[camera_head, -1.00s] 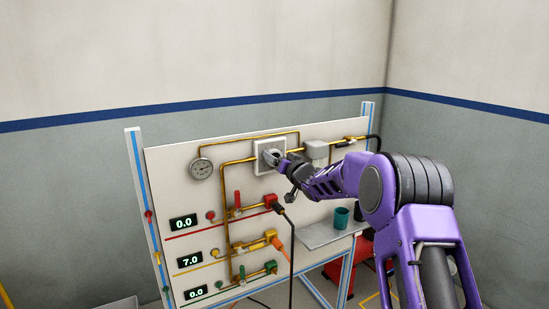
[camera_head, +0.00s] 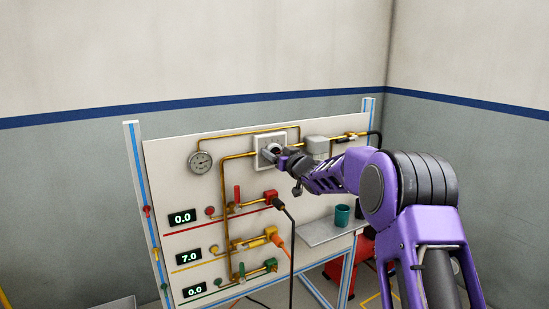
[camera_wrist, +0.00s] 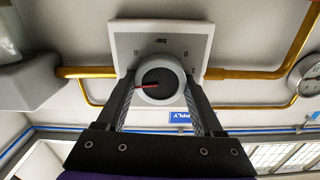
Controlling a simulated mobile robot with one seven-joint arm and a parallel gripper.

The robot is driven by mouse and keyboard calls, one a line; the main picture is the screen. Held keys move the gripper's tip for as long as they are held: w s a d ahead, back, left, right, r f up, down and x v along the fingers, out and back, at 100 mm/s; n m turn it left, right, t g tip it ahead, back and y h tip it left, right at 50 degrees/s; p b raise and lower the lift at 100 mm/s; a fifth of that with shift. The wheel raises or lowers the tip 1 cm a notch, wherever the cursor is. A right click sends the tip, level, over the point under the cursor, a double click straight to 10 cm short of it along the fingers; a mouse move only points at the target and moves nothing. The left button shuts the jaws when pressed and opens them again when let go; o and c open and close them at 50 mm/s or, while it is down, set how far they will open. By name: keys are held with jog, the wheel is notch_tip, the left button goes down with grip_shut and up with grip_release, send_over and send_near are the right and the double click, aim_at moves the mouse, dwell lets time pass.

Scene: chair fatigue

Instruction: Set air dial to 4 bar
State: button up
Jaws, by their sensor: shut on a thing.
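The air dial (camera_wrist: 159,82) is a round knob with a dark face and a red pointer line, on a square white plate (camera_wrist: 186,41) marked "bar". In the wrist view, where the plate appears upside down, the red line points left. My gripper (camera_wrist: 161,100) has one finger on each side of the dial and is shut on it. In the head view my gripper (camera_head: 279,158) is at the white plate (camera_head: 263,141) on the upper middle of the panel and hides most of the dial. The number under the pointer is too small to read.
A round gauge (camera_head: 200,161) is left of the dial. Brass pipes (camera_head: 224,190) run across the panel. Displays read 0.0 (camera_head: 182,217), 7.0 (camera_head: 189,257) and 0.0 (camera_head: 194,291). A teal cup (camera_head: 342,217) stands on a shelf (camera_head: 318,234) at lower right.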

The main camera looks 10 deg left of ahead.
jog(key=n+b, duration=0.1)
jog(key=n, duration=0.1)
jog(key=n+b, duration=0.2)
jog(key=shift+a+f+n, duration=0.1)
jog(key=shift+f+n, duration=0.1)
jog(key=shift+n, duration=0.1)
jog(key=n+b, duration=0.2)
jog(key=n, duration=0.2)
jog(key=shift+s+n+b, duration=0.1)
jog(key=shift+n+b, duration=0.2)
jog(key=shift+b, duration=0.1)
jog(key=n+b, duration=0.1)
jog(key=n, duration=0.2)
jog(key=shift+n+b, duration=0.3)
jog(key=shift+a+n+b, duration=0.1)
jog(key=shift+n+b, duration=0.2)
jog(key=shift+n, duration=1.6)
jog(key=o, duration=1.4)
jog(key=shift+s, duration=0.15)
jog(key=v, duration=1.7)
jog(key=shift+s, duration=0.1)
